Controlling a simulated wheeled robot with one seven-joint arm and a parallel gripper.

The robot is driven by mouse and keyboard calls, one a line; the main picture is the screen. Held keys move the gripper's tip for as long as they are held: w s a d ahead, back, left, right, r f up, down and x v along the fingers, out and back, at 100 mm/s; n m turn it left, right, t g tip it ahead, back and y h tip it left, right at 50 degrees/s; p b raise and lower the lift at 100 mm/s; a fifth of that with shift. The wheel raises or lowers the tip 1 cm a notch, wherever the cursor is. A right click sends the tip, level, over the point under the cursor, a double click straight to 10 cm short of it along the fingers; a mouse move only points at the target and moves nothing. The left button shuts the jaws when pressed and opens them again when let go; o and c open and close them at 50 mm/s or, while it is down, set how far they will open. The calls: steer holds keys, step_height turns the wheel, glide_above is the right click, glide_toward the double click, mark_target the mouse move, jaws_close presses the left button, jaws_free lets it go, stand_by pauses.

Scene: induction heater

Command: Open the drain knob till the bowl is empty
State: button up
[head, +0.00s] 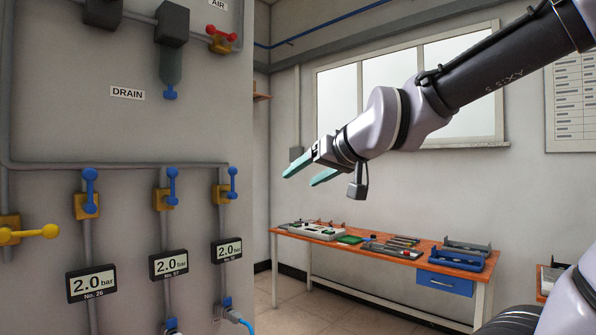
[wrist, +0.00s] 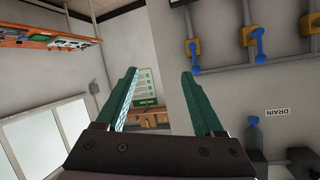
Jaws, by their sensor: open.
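The drain knob (head: 170,93) is a small blue knob under the bowl (head: 171,65), a grey-green see-through cup below a dark housing on the wall panel. A DRAIN label (head: 127,93) is left of it. In the wrist view, upside down, the knob (wrist: 253,120) and bowl (wrist: 254,137) are at the lower right. I cannot tell how much liquid the bowl holds. My gripper (head: 298,180) is open and empty, with teal fingers, to the right of and lower than the knob in the head view, apart from it.
A red AIR valve (head: 221,33) is up right of the bowl. Below run a grey pipe, several blue-handled valves (head: 172,185), a yellow handle (head: 30,233) and pressure displays (head: 168,265). An orange workbench (head: 350,250) with tools stands behind, under a window (head: 400,90).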

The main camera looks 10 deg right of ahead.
steer(key=n+t+y, duration=0.3)
steer(key=n+y, duration=0.4)
steer(key=y, duration=0.3)
glide_toward(174, 97)
steer(key=x, duration=1)
steer(key=shift+a, duration=0.1)
jaws_close()
